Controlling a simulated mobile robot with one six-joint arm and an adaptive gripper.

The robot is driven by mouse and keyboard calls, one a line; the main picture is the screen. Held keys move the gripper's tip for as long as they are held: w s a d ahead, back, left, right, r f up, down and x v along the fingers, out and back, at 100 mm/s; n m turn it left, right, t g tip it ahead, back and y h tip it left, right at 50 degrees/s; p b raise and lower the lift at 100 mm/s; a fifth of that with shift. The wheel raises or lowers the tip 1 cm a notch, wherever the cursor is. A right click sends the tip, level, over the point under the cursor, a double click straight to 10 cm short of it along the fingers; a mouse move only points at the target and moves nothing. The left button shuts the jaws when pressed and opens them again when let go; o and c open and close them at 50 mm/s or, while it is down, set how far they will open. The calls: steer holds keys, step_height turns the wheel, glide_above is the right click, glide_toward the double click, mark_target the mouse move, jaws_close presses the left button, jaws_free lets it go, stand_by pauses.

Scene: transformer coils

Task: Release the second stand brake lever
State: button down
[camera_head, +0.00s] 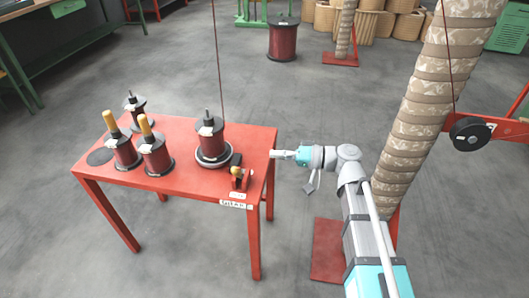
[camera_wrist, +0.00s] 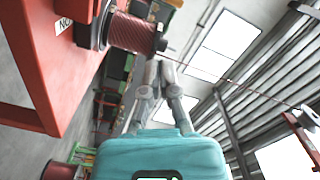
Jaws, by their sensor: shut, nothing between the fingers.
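A small lever with a yellow knob (camera_head: 237,171) stands on a red and black mount at the right front corner of the red table (camera_head: 190,180). I cannot tell from the pictures whether this is the second stand brake lever, or its state. My gripper (camera_head: 275,154) is shut and empty, pointing left at the table's right edge, to the right of the lever and apart from it.
A coil (camera_head: 210,139) with a thread running up stands behind the lever. Two yellow-topped spools (camera_head: 123,147) and a smaller spool (camera_head: 134,104) stand farther left. A large wrapped column (camera_head: 425,100) rises behind my arm, beside a red arm with a black wheel (camera_head: 470,133).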

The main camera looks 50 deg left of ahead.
steer(key=shift+v, duration=1.35)
steer(key=w+d+f+m+t+h, duration=0.2)
steer(key=w+d+f+t, duration=0.15)
steer(key=d, duration=0.45)
steer(key=w+d+f+m+t+h, duration=0.2)
steer(key=w+d+f, duration=0.3)
steer(key=d, duration=0.3)
steer(key=w+d+f+m+t+h, duration=0.1)
steer(key=w+d+f+m+t, duration=0.2)
steer(key=d, duration=0.6)
steer(key=w+d+f+m+t+h, duration=0.1)
steer(key=d+f+m+h, duration=0.15)
steer(key=d, duration=0.75)
steer(key=w+d+f+m+t+h+p, duration=0.1)
steer(key=d+h, duration=0.2)
steer(key=d, duration=0.8)
steer(key=d+f+m+t+h, duration=0.1)
steer(key=d+f+m+h, duration=0.15)
steer(key=d, duration=0.75)
step_height(320, 180, up, 36)
steer(key=p, duration=3.6)
steer(key=shift+w+h, duration=0.2)
steer(key=shift+h, duration=0.2)
